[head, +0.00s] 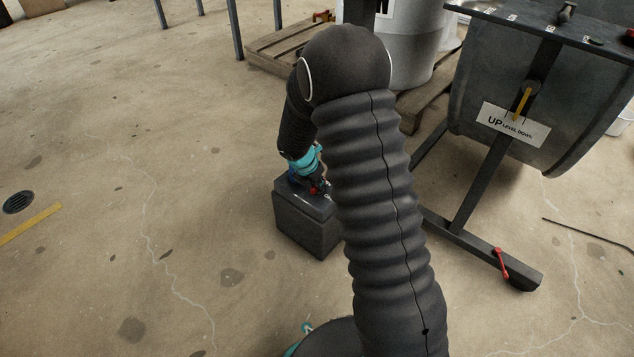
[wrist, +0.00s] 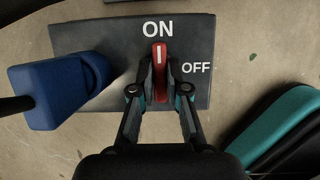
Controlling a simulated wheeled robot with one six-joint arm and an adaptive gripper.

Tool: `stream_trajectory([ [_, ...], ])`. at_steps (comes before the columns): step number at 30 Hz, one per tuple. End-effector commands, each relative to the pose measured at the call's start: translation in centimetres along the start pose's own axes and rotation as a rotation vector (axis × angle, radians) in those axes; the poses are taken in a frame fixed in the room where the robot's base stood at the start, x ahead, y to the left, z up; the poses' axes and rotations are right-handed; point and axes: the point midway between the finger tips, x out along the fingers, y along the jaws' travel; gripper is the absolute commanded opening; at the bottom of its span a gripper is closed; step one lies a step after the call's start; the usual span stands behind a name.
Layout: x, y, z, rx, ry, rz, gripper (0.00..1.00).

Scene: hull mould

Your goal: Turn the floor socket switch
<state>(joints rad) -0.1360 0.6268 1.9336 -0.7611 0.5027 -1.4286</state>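The floor socket is a dark grey box (head: 308,222) standing on the floor, and its top plate (wrist: 80,38) fills the upper part of the wrist view. A red switch knob (wrist: 160,56) sits on the plate, its white line pointing up at the ON label; the OFF label is to its right. My gripper (wrist: 160,76) has one finger on each side of the knob, and both fingertips appear to press against it. In the head view my gripper (head: 318,187) is over the box top, and my arm hides part of it.
A blue plug (wrist: 52,92) with a dark cable sits at the plate's left, close to my left finger. In the head view, a tilting grey mould (head: 500,150) on a dark frame stands right, with a wooden pallet (head: 275,52) behind. Floor left of the box is clear.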

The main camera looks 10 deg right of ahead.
Motion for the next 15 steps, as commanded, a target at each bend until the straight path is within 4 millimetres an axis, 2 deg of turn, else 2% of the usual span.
stream_trajectory([
  [15,-0.11,0.11,0.06,0.072,0.0,-0.029,0.0],
])
